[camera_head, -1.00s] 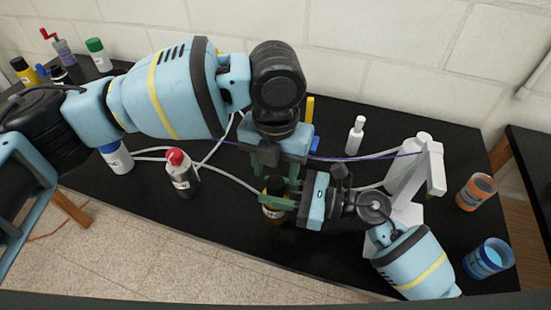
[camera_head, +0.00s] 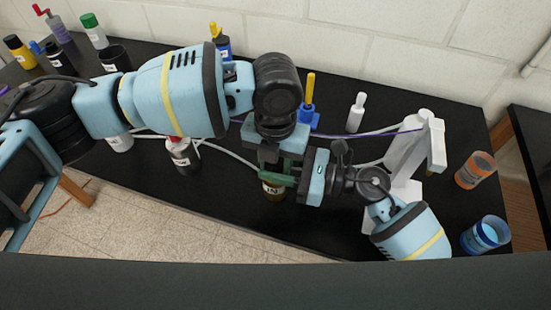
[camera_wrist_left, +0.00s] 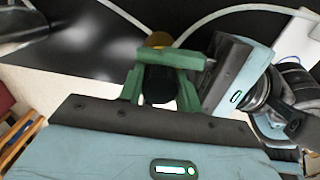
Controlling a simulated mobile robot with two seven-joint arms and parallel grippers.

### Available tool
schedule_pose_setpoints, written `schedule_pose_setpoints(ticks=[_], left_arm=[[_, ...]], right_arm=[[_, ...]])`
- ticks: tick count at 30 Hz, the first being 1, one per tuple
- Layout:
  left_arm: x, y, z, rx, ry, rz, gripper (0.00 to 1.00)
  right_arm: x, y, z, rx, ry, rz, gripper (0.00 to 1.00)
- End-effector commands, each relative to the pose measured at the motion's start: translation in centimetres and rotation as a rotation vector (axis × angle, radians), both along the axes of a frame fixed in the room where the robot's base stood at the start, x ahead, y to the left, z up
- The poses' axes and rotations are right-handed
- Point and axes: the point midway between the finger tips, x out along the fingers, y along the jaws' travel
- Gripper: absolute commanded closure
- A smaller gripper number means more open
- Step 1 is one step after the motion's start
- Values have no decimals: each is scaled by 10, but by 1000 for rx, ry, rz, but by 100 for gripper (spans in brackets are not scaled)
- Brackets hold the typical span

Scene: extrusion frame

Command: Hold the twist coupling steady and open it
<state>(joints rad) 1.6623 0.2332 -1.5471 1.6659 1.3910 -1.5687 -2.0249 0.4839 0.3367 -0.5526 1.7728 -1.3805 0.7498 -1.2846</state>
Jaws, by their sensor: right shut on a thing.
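The twist coupling (camera_wrist_left: 159,88) seems to be the dark round piece between the fingers of my left gripper (camera_wrist_left: 160,82) in the left wrist view; a brownish-yellow part (camera_wrist_left: 158,41) shows beyond it. In the head view my left gripper (camera_head: 275,157) points down from above, with its fingers apart around the dark piece. My right gripper (camera_head: 278,179) reaches in from the right, and its green finger also crosses the left wrist view (camera_wrist_left: 170,58). It is shut at the coupling. The fingers hide most of the coupling and its contacts.
A bottle with a red cap (camera_head: 183,156) stands left of the grippers. A white stand (camera_head: 430,145), an orange jar (camera_head: 475,170) and a blue jar (camera_head: 486,234) are at the right. Pale hoses (camera_head: 228,152) cross the black table. Several bottles stand at the back left.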

Motion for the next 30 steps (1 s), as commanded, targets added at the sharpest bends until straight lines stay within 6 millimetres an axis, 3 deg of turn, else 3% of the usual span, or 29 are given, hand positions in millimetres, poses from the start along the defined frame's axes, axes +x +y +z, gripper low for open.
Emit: schedule_pose_setpoints(ticks=[1, 4, 8, 16, 25, 26, 30], left_arm=[[0, 0, 0, 0, 0, 0, 81], [0, 0, 0, 0, 0, 0, 94], [0, 0, 0, -1, 0, 34, 94], [0, 0, 0, -1, 1, 263, 94], [0, 0, 1, -1, 0, 277, 95], [0, 0, 1, -1, 0, 277, 64], [0, 0, 1, -1, 0, 276, 46]], right_arm=[[0, 0, 0, 0, 0, 0, 100], [0, 0, 0, 0, 0, 0, 100], [0, 0, 0, 0, 0, 0, 100], [0, 0, 0, 0, 0, -1, 100], [0, 0, 0, 0, 0, -2, 100], [0, 0, 0, 0, 0, -2, 100], [0, 0, 0, 0, 0, -1, 100]])
